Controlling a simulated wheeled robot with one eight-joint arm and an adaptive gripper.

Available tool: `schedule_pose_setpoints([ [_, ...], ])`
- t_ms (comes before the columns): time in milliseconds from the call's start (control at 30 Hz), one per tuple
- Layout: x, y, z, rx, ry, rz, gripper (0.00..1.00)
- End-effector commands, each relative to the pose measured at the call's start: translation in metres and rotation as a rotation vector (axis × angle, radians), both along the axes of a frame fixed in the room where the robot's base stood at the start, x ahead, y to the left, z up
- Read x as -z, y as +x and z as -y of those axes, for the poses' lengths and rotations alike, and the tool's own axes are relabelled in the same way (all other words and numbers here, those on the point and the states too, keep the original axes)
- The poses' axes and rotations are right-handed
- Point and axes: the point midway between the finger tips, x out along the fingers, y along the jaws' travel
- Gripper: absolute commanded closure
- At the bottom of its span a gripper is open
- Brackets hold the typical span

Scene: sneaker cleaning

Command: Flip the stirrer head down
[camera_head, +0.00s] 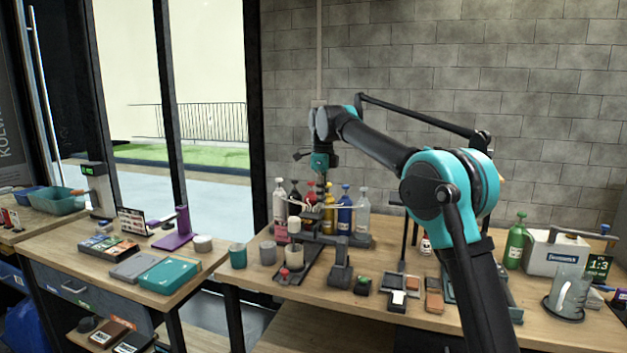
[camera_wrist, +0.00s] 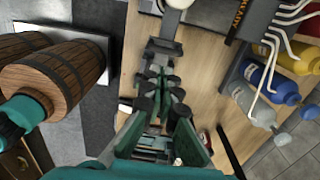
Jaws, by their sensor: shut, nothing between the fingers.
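The stirrer is a dark grey machine on the right-hand table in the head view. A pale cup (camera_head: 294,258) is by the base under the head. My gripper (camera_head: 319,194) points down above the stirrer, apart from the column. In the wrist view my gripper's fingers (camera_wrist: 160,82) are together and empty. A dark part (camera_wrist: 163,47), probably of the stirrer, lies just beyond them; exact contact cannot be told.
Several coloured bottles (camera_head: 344,212) stand in a rack close behind the stirrer. Grey and teal cups (camera_head: 268,252) stand to its left. Small boxes (camera_head: 397,298) lie to its right. Wooden barrels (camera_wrist: 55,75) show at left in the wrist view.

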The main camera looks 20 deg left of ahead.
Motion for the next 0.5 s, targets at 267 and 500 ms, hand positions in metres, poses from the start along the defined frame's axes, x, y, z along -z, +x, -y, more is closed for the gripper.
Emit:
schedule_pose_setpoints([
  [267, -0.044, 0.001, -0.009, -0.002, 0.000, 0.000, 1.00],
  [500, -0.066, 0.001, -0.013, -0.001, 0.000, 0.000, 1.00],
])
